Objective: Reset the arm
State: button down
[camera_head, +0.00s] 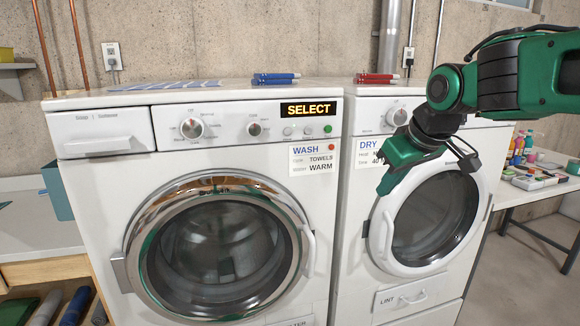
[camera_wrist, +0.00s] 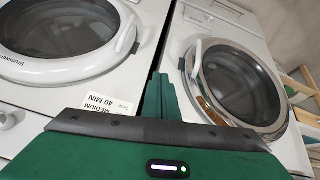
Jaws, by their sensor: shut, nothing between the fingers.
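My green gripper (camera_head: 388,184) hangs in front of the dryer (camera_head: 355,135), tilted down and to the left, with its fingers shut and empty. Its closed fingers (camera_wrist: 161,92) show in the wrist view, over the gap between the two machines. My arm comes in from the right edge of the head view. The washer (camera_head: 75,170) stands left of the dryer. Its display reads SELECT and its round door (camera_head: 225,250) looks shut. The dryer's round door (camera_head: 432,215) also looks shut, partly behind my gripper.
Blue pens (camera_head: 275,78) lie on the washer and red pens (camera_head: 376,78) on the dryer. A table (camera_head: 525,190) with bottles and small items stands at the right. A shelf with rolled cloths (camera_head: 75,305) is at the lower left. Clear floor shows at the lower right.

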jog(key=s+d+f+m+g+h, duration=0.1)
jog(key=s+d+f+m+g, duration=0.15)
jog(key=s+d+f, duration=0.4)
jog(key=s+d+f+m+g+h, duration=0.1)
jog(key=s+d+f+m, duration=0.3)
jog(key=s+d, duration=0.4)
jog(key=s+d+f+m+g, duration=0.1)
jog(key=s+d+f+m, duration=0.1)
jog(key=s, duration=0.5)
jog(key=s+d+f+m+g, duration=0.2)
jog(key=s+f, duration=0.3)
jog(key=s, duration=0.3)
jog(key=shift+d+f+m+y, duration=0.2)
jog(key=shift+d+m+y, duration=0.1)
jog(key=shift+d+m, duration=0.35)
jog(key=shift+d, duration=0.1)
jog(key=shift+w+f, duration=0.25)
jog(key=shift+w, duration=0.4)
